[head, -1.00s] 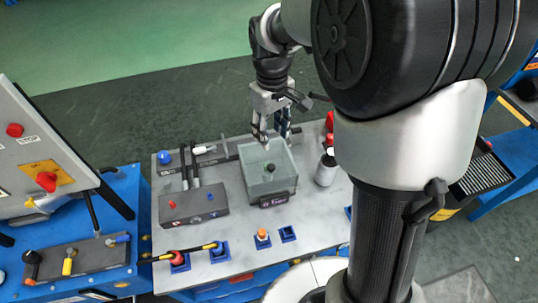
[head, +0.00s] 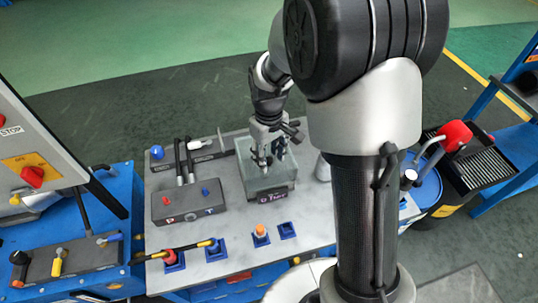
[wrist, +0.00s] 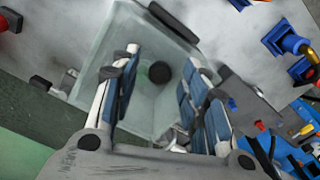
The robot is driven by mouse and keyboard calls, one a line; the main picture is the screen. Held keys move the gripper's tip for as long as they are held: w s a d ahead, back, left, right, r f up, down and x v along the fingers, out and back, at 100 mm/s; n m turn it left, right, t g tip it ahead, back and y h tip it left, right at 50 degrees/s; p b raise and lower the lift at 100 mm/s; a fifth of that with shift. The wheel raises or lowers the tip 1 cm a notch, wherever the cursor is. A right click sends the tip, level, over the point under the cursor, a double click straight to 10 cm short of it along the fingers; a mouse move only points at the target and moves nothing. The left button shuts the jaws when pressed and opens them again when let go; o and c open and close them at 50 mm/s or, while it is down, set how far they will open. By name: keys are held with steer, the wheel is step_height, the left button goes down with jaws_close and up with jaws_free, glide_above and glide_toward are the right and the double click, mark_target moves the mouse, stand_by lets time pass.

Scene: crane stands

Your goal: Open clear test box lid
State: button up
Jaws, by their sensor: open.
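The clear test box (head: 285,170) stands on the grey bench top, with a dark label plate on its front. In the wrist view the box (wrist: 95,75) shows see-through walls and a round black knob (wrist: 160,72) near its middle. I cannot tell whether the knob sits on the lid or lies deeper, and the lid's edges are hard to make out. My gripper (head: 267,158) is over the box, pointing down, and hides part of it.
A dark control box (head: 170,213) stands left of the test box, with black handles behind it. Blue sockets, one with an orange plug (head: 260,229), and red-ended cables lie in front. A grey bottle (head: 323,170) is close on the right, partly hidden by my arm.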

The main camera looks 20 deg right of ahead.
jaws_close()
stand_by(0.4)
